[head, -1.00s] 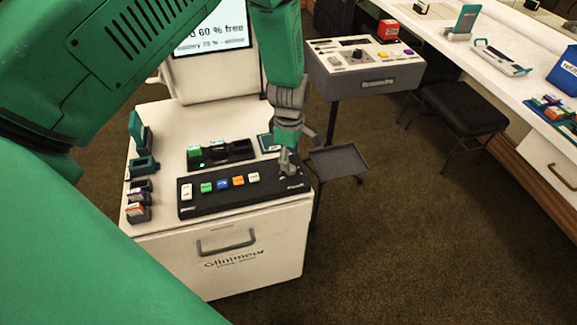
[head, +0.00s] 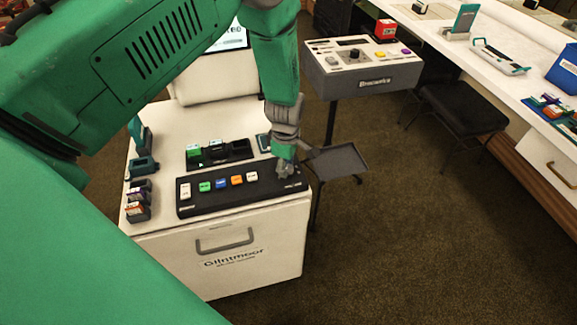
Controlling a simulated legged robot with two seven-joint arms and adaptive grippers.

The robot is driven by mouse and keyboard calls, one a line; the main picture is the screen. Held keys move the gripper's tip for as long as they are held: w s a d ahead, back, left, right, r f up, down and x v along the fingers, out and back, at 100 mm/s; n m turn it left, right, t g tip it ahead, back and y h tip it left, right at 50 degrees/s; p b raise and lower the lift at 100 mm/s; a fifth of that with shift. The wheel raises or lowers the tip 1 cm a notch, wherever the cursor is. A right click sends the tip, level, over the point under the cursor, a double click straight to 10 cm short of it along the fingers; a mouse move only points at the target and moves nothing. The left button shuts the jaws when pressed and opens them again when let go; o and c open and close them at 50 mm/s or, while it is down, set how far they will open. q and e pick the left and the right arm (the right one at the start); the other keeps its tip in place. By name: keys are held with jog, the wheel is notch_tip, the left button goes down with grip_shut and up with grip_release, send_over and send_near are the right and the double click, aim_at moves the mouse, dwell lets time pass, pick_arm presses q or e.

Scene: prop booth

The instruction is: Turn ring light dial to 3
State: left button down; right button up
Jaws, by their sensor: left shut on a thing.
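A black control panel (head: 225,194) with several coloured keys lies along the front of the white cabinet top (head: 165,222). My left gripper (head: 285,171) reaches down onto the right end of this panel. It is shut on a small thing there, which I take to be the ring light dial. The dial itself is hidden behind the fingers, so I cannot read its setting or marks. My right gripper is not in view.
Behind the panel is a black holder (head: 240,150) with small blocks. Several dark items (head: 139,190) line the left edge. A grey tray (head: 340,162) stands close right of my gripper. A grey control box (head: 362,75) with a black knob stands further back.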

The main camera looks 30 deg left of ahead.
pick_arm(q)
jog(key=shift+w+d, duration=0.15)
jog(key=shift+d, duration=0.25)
jog(key=shift+w+d+r+m, duration=0.1)
jog(key=shift+d+m, duration=0.05)
jog(key=shift+m, duration=0.65)
jog(key=m, duration=1.2)
jog(key=shift+h, duration=0.3)
jog(key=m, duration=0.6)
jog(key=shift+a+m, duration=0.2)
jog(key=shift+m, duration=0.2)
jog(key=m, duration=0.6)
jog(key=shift+a+g, duration=0.1)
jog(key=shift+g, duration=0.2)
jog(key=shift+m, duration=0.4)
